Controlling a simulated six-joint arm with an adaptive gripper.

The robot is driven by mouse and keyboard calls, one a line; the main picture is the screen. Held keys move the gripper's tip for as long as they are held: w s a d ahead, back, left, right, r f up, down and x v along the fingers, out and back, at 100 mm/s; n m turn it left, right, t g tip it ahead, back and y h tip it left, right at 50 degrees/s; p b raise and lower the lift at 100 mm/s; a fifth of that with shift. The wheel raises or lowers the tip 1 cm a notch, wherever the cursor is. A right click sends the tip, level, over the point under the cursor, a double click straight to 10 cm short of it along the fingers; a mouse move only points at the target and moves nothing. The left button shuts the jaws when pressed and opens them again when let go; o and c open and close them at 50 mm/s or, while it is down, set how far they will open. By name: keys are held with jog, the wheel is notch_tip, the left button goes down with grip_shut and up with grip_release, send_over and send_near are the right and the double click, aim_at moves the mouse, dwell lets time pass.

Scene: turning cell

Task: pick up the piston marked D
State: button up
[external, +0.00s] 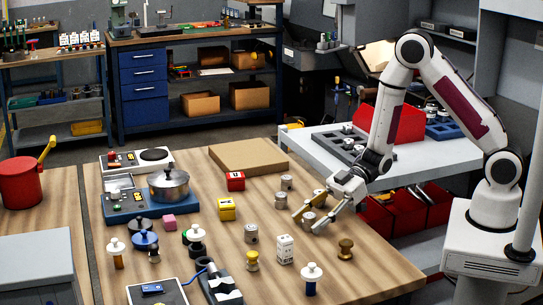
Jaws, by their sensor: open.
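Several small grey metal cylinders that look like pistons stand on the wooden table. One piston (286,182) is at the back, a second piston (281,201) is just in front of it, and a third piston (251,233) is further left. A fourth piston (308,218) is between the fingertips of my gripper (308,221). My gripper is open, low over the table, with one finger on each side of that piston. I cannot tell whether the fingers touch it. The markings are too small to read, so I cannot tell which piston is D.
A white block (285,249), a brass knob-like part (345,248) and a yellow part (252,261) stand in front of my gripper. Yellow (227,209) and red (235,181) blocks and a steel pot (168,185) are to the left.

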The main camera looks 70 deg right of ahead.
aim_at(309, 215)
jog(key=shift+w+a+f, duration=0.15)
jog(key=shift+a, duration=0.15)
grip_shut()
dwell(0.3)
jog(key=shift+r, duration=0.2)
jog(key=shift+r, duration=4.8)
